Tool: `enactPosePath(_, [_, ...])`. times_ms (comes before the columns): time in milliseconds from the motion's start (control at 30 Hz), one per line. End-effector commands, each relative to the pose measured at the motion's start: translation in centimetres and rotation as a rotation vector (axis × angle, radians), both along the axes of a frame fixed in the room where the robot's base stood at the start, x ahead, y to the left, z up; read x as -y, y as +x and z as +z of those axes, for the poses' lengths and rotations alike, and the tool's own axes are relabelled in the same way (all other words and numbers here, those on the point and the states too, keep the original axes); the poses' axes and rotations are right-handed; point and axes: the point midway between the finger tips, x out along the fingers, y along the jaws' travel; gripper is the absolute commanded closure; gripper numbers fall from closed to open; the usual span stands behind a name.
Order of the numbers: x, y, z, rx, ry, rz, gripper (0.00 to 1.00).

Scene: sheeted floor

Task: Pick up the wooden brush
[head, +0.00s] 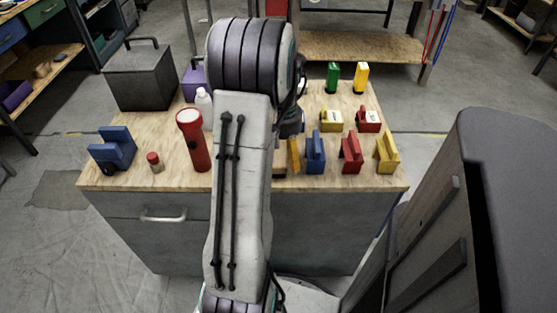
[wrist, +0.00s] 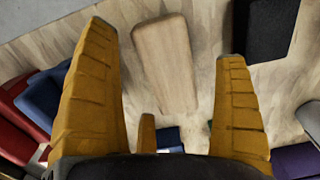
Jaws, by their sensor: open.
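The wooden brush (wrist: 165,62) shows in the wrist view as a pale wooden block with rounded corners, lying on the wooden worktop. Its bristles are not visible from above. My gripper (wrist: 165,40) is open, with one orange-yellow finger left of the brush and one right of it. Both fingers are apart from the wood, and nothing is held. In the head view my arm hides most of this area; one orange finger (head: 293,155) shows at the arm's right edge. The brush cannot be made out clearly there.
The worktop (head: 126,178) is crowded. Blue, red and yellow tools (head: 351,155) stand to the right. A red flashlight (head: 194,142), white bottle (head: 204,108), small red-capped jar (head: 154,162) and blue tool (head: 113,150) stand left. A dark box (head: 143,76) is at the back left.

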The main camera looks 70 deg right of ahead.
Motion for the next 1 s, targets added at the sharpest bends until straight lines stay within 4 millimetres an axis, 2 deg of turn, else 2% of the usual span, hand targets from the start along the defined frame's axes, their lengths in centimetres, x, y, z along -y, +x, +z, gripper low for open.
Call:
enactPosePath(300, [0.0,0.01,-0.27,0.0,0.0,0.0,0.09])
enactPosePath(1000, [0.01,0.01,-0.24,0.0,-0.001,0.0,0.71])
